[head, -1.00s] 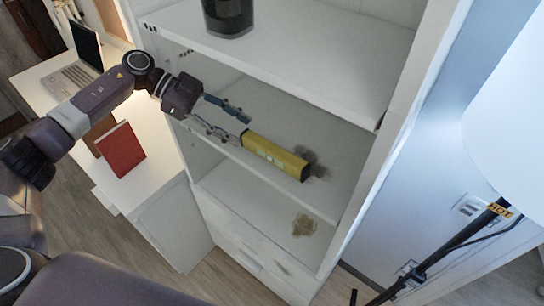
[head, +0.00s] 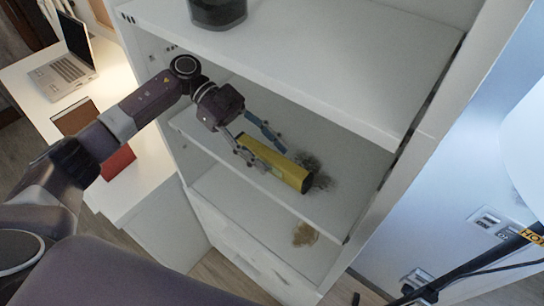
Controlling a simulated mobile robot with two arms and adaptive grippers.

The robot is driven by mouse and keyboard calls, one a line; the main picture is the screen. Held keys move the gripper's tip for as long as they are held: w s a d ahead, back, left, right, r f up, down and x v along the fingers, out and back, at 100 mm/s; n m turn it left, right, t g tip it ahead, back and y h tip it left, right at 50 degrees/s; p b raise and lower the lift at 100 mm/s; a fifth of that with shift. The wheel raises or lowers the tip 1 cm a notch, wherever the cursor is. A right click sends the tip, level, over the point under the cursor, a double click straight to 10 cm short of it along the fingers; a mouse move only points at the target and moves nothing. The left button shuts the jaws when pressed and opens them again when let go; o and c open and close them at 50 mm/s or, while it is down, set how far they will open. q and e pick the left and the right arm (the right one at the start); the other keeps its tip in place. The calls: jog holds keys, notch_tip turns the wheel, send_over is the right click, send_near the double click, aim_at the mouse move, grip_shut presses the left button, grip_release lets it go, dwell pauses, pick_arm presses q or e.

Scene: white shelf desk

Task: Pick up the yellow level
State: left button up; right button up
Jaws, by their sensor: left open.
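The yellow level (head: 284,172) is a long yellow bar lying on the middle shelf of the white shelf unit, near the shelf's front edge. My left gripper (head: 264,150) reaches in from the left at that shelf. Its two fingers are apart, one on each side of the level's left end. I cannot tell whether either finger touches it. The fingers partly hide that end. My right gripper is not in view.
The middle shelf (head: 350,165) has an upper shelf (head: 330,75) close above it, with a dark container (head: 217,12) on top. A side panel bounds it on the right. A desk with a laptop (head: 62,75) and a red book (head: 117,163) stands at the left.

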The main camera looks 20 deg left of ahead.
aim_at(272, 155)
pick_arm(q)
jog(key=p+x, duration=0.1)
jog(key=x, duration=0.3)
jog(key=shift+w+d, duration=0.15)
grip_shut()
